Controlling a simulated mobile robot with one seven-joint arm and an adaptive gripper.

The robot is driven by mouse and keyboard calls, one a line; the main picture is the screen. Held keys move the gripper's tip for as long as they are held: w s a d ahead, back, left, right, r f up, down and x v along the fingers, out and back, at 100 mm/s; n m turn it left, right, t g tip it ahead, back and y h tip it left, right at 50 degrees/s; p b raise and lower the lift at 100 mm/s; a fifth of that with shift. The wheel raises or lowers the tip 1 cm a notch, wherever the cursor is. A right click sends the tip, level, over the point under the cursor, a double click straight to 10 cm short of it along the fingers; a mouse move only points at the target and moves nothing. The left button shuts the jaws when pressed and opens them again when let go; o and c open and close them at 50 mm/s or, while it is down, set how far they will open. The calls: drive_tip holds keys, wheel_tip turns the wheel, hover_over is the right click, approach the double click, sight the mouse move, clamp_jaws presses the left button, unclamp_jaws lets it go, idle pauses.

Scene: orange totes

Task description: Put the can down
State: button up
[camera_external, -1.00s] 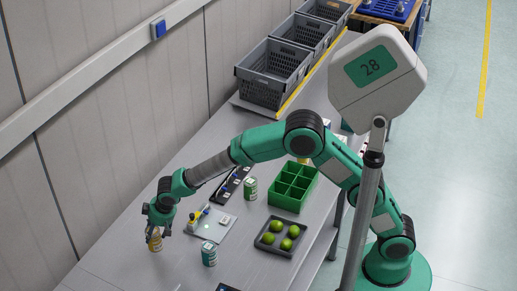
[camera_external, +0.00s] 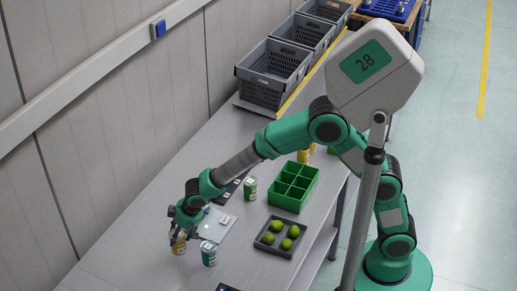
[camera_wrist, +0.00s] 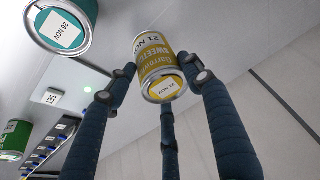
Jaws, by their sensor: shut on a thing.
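My gripper (camera_external: 184,226) is shut on a yellow can (camera_external: 179,246) near the front left of the grey table.
A dark tray of limes (camera_external: 260,244) and a green divided box (camera_external: 290,205) stand to the right. A green can (camera_external: 250,188) stands behind the pale board (camera_external: 222,233). Grey crates (camera_external: 262,92) are at the back. The table left of my gripper is clear.

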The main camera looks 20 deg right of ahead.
drive_tip(key=shift+w, duration=0.15)
idle(0.4)
drive_tip(key=w+a+r+p, duration=0.1)
drive_tip(key=w+r+p, duration=0.1)
drive_tip(key=w, duration=0.8)
drive_tip(key=w+a+r+n+p, duration=0.1)
drive_tip(key=w+r+p, duration=0.2)
drive_tip(key=w, duration=0.8)
drive_tip(key=shift+w+r+g+p, duration=0.2)
drive_tip(key=shift+g+p, duration=0.1)
drive_tip(key=shift+p, duration=0.25)
drive_tip(key=shift+a+f, duration=0.1)
drive_tip(key=shift+f, duration=0.1)
drive_tip(key=shift+f+b, duration=0.35)
drive_tip(key=shift+f, duration=2.6)
drive_tip(key=shift+f, duration=0.1)
drive_tip(key=shift+f, duration=1.8)
drive_tip(key=shift+f+b, duration=0.15)
drive_tip(key=shift+b, duration=0.15)
